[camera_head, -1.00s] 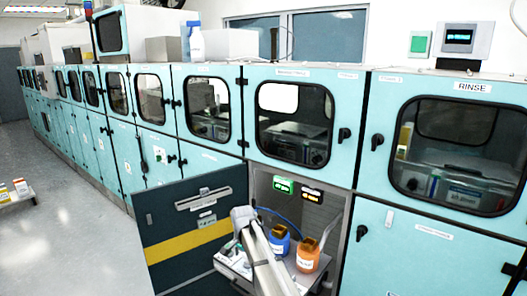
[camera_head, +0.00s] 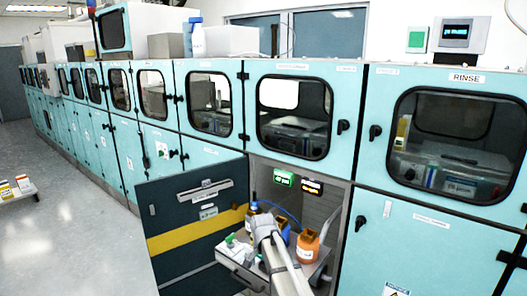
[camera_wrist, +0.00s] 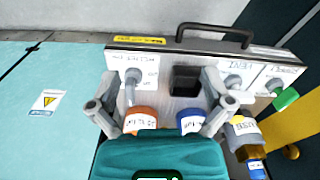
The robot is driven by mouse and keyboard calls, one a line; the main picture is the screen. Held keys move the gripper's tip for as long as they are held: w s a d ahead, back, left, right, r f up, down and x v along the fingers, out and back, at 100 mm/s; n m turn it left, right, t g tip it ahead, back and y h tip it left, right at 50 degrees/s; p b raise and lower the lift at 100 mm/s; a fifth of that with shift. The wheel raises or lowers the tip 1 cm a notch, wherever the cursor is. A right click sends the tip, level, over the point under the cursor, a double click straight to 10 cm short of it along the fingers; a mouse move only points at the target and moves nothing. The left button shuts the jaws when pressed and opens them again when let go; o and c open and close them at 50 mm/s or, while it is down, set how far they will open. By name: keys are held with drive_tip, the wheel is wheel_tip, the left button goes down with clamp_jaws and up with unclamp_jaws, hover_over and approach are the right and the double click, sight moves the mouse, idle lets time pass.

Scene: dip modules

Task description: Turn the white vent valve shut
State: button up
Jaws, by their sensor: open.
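In the wrist view a pale panel (camera_wrist: 160,62) carries small valves and upside-down labels. The white vent valve (camera_wrist: 233,82) is a pale knob by the label that appears to read VENT, right of a black block (camera_wrist: 186,82). My gripper (camera_wrist: 160,90) is open and empty. Its right finger is close to the vent valve and covers part of the area by it; I cannot tell whether they touch. Another pale valve (camera_wrist: 131,82) is by the left finger. A valve with a green handle (camera_wrist: 286,98) is at the right. In the head view my arm hides the vent valve.
An orange bottle (camera_head: 307,246) stands in the open bay beside my arm. The dark door (camera_head: 180,215) stands open.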

drive_tip(key=s+d+f+n+b, duration=0.3)
drive_tip(key=s+d+f+b, duration=0.1)
drive_tip(key=s+d, duration=0.6)
drive_tip(key=s+d+f+n+b, duration=0.35)
drive_tip(key=s+d, duration=0.35)
drive_tip(key=s, duration=0.4)
wheel_tip(320, 180, up, 15)
drive_tip(key=p, duration=1.5)
